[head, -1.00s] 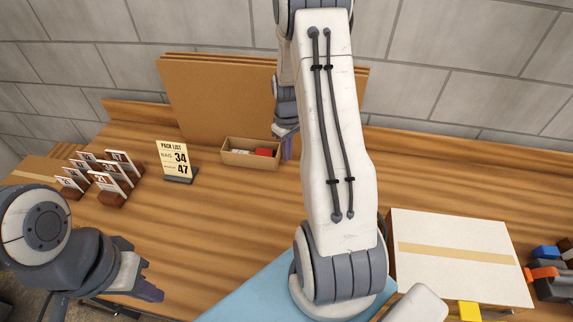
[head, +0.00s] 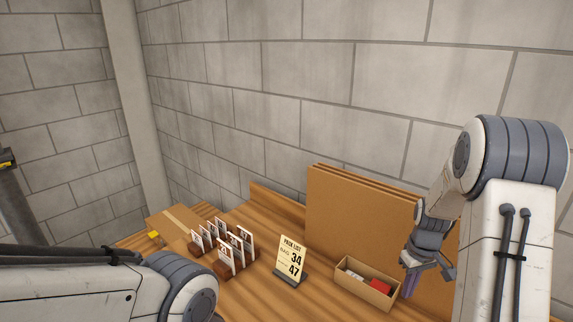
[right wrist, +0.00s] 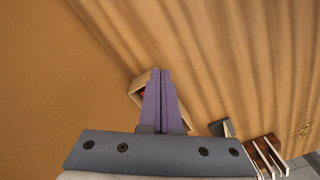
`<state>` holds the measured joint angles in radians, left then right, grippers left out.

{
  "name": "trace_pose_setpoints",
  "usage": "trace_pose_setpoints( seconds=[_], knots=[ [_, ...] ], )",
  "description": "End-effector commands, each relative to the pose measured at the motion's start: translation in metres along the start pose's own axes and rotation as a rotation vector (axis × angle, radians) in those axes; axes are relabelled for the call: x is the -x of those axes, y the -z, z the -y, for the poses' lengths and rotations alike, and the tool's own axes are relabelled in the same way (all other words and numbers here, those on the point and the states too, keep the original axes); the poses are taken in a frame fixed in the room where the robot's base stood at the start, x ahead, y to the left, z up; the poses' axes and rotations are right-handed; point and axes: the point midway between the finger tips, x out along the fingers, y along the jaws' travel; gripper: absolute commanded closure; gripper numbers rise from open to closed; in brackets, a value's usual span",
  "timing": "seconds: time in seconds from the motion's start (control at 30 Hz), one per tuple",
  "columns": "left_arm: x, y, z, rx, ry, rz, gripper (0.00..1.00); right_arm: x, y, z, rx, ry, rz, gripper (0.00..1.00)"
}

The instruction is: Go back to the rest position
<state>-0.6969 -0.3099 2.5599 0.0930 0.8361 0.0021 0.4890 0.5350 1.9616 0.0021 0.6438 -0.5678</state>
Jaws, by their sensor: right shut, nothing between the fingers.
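My right gripper (head: 412,280) is shut and empty, its purple fingers pressed together and pointing down just right of the small open cardboard box (head: 352,287). The fingers also fill the middle of the right wrist view (right wrist: 161,100), with part of the box (right wrist: 140,90) behind them. The gripper is in front of the large brown cardboard sheets (head: 340,215). My left arm enters at the lower left of the head view; its gripper is out of the frame.
The pack list sign (head: 289,260) reading 34 and 47 stands left of the box. Several numbered cards in wooden holders (head: 228,258) stand farther left. A closed carton (head: 170,222) sits at the bench's far left end. A block wall rises behind the bench.

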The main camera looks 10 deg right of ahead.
Motion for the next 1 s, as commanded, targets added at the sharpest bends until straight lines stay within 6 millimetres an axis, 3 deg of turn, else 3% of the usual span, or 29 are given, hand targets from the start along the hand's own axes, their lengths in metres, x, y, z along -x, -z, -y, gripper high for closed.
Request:
trace_pose_setpoints(
  seconds=[0.13,0.27,0.4,0.5,0.6,0.73,0.83,1.0],
  knots=[
    [-0.004,0.000,0.000,0.000,0.000,0.000,1.00,0.025,0.012,0.067,0.084,0.001,-0.015,1.00],
    [-0.009,-0.001,0.001,0.000,0.000,0.000,1.00,0.054,0.000,0.160,0.193,0.012,-0.029,1.00],
    [-0.014,-0.001,0.001,-0.001,0.000,0.000,1.00,0.077,-0.043,0.248,0.313,0.032,-0.039,1.00],
    [-0.017,-0.001,0.001,-0.001,0.000,0.000,1.00,0.088,-0.087,0.293,0.397,0.048,-0.041,1.00],
    [-0.019,-0.001,0.001,-0.001,0.000,0.000,1.00,0.092,-0.129,0.321,0.466,0.064,-0.039,1.00],
    [-0.021,-0.001,0.002,-0.001,0.000,0.000,1.00,0.094,-0.169,0.337,0.529,0.078,-0.035,1.00],
    [-0.022,-0.001,0.002,-0.001,0.000,0.000,1.00,0.094,-0.184,0.341,0.553,0.083,-0.031,1.00],
    [-0.022,-0.001,0.002,-0.001,0.000,0.000,1.00,0.094,-0.189,0.341,0.557,0.085,-0.030,1.00]
  ],
)
